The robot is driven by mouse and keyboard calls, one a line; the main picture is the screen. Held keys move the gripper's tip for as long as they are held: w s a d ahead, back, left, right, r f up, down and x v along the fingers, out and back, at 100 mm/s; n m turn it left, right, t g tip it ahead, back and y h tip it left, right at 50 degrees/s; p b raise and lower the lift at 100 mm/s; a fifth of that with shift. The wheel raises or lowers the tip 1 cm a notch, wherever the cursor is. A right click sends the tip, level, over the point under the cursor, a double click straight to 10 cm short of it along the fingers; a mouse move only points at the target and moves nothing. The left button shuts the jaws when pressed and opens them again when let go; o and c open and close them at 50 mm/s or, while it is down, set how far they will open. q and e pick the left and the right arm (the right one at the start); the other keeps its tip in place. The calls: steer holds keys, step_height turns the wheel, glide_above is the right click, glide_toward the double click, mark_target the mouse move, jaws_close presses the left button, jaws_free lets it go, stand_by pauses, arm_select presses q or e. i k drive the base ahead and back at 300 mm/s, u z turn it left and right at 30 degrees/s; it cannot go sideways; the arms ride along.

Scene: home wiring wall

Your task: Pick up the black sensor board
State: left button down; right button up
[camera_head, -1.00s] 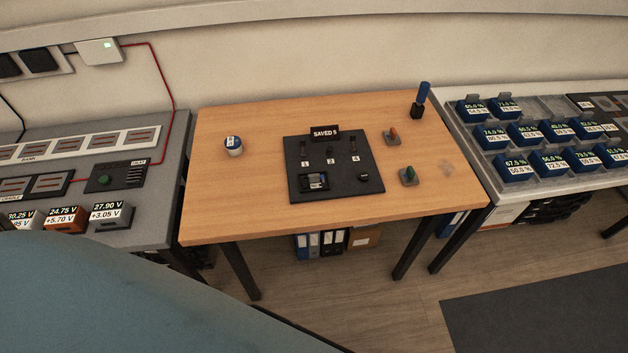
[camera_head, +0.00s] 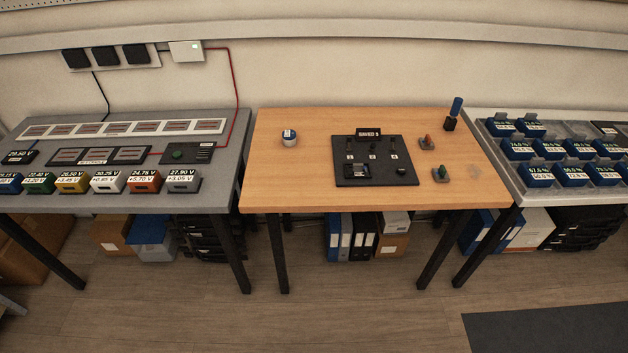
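A black square panel (camera_head: 373,160) lies flat on the wooden table, with a small "SAVED 5" sign (camera_head: 368,133) at its back edge. Numbered slots and small dark parts sit on it. A small dark board-like part (camera_head: 357,171) with a pale piece lies at its front left, and a smaller black part (camera_head: 401,171) at its front right. I cannot tell which of these is the black sensor board. Neither of my grippers is in view.
The wooden table (camera_head: 300,185) also bears a white-blue round pot (camera_head: 289,138), an orange-topped part (camera_head: 427,142), a green-topped part (camera_head: 440,173) and a blue-handled tool (camera_head: 454,113). A grey bench (camera_head: 225,165) stands left, a tray of blue blocks (camera_head: 550,160) right.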

mark_target(355, 170)
steer(key=u, duration=0.75)
steer(key=i, duration=1.15)
steer(key=z, duration=0.45)
